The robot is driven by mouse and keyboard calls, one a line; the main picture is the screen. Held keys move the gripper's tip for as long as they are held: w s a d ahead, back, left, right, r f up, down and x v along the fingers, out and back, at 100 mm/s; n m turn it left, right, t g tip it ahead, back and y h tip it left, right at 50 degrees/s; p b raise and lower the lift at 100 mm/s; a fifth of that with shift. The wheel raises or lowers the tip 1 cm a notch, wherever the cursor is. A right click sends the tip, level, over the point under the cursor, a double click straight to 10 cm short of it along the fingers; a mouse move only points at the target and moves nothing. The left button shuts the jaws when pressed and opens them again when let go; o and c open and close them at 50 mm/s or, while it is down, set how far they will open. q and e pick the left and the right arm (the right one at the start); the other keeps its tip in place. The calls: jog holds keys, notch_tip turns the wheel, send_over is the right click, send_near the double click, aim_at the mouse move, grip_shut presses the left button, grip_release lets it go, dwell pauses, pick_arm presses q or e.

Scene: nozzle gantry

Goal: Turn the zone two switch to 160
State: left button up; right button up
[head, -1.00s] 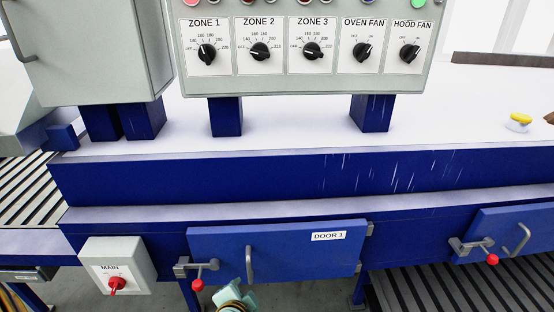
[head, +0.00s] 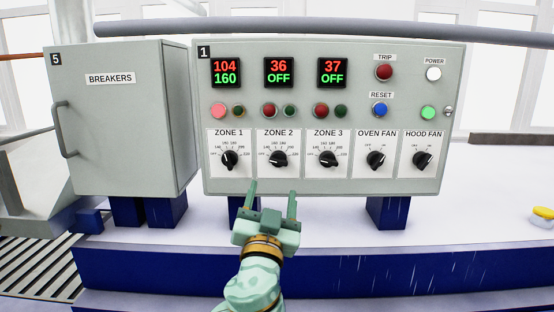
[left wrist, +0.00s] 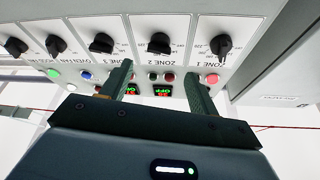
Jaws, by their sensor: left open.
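The zone two switch (head: 279,158) is a black knob on a white plate labelled ZONE 2, on the grey control panel. Its pointer seems turned left, towards OFF. The zone two display (head: 278,72) above it reads 36 and OFF. My left gripper (head: 271,189) is open and empty, just below the switch in the head view, its fingers pointing at the panel. In the left wrist view the panel is upside down; the zone two switch (left wrist: 158,43) lies beyond the gap between the fingertips (left wrist: 158,69), apart from them. My right gripper is not in view.
The zone one knob (head: 229,159) and zone three knob (head: 328,158) flank the switch closely. Zone one's display (head: 225,72) reads 104 and 160. Fan knobs (head: 376,160) are further right. The breakers box (head: 125,120) stands left. A blue beam (head: 400,265) runs below.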

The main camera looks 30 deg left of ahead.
aim_at(278, 164)
pick_arm(q)
jog(key=p+x, duration=0.2)
jog(key=x, duration=0.5)
jog(key=shift+w+a+r, duration=0.15)
jog(key=shift+w, duration=0.1)
jog(key=shift+p+x, duration=0.35)
jog(key=shift+x, duration=0.45)
jog(key=c, duration=1)
